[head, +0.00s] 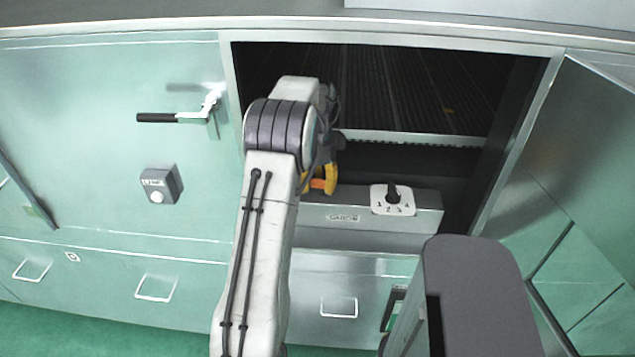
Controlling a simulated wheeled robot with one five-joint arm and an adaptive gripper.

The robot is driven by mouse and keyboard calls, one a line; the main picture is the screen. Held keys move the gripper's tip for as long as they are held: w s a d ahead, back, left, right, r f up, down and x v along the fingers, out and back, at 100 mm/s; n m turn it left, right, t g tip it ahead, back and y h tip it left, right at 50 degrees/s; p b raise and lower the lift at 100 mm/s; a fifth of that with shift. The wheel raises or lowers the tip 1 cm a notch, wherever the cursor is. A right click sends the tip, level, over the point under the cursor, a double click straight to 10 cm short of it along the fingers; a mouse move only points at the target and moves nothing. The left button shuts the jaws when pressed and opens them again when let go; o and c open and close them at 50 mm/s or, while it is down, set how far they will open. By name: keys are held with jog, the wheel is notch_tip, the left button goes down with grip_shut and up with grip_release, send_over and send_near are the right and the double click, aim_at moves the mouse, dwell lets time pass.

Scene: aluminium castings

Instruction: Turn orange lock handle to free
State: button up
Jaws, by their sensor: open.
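A small orange piece (317,184), likely the orange lock handle, shows at the left end of a grey box in the cabinet opening. Most of it is hidden behind my arm, so its angle cannot be told. My gripper (330,176) is at the far end of my arm, right beside the orange piece. A yellow curved part that looks like one of its fingers shows there; the rest is hidden by my own wrist. The gripper is open. Whether it touches the orange piece cannot be told.
The grey box (424,213) carries a white dial plate (379,207) with a black knob (393,194). A black-handled lever (157,118) and a grey button box (160,186) are on the left green panel. An open door (575,150) stands at right. Drawers with handles run below.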

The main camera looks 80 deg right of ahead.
jog(key=shift+o, duration=0.2)
grip_shut()
jog(key=shift+n, duration=0.3)
jog(key=n, duration=0.2)
jog(key=n+p, duration=0.1)
jog(key=shift+s+a+n, duration=0.15)
jog(key=shift+a+n, duration=0.05)
jog(key=shift+n, duration=0.2)
jog(key=n+p, duration=0.1)
jog(key=n, duration=0.3)
jog(key=shift+s+a, duration=0.1)
jog(key=shift+s, duration=0.1)
jog(key=n, duration=0.5)
jog(key=shift+s, duration=0.25)
jog(key=shift+s+n+p, duration=0.2)
jog(key=shift+n+p, duration=0.3)
jog(key=shift+n, duration=1.7)
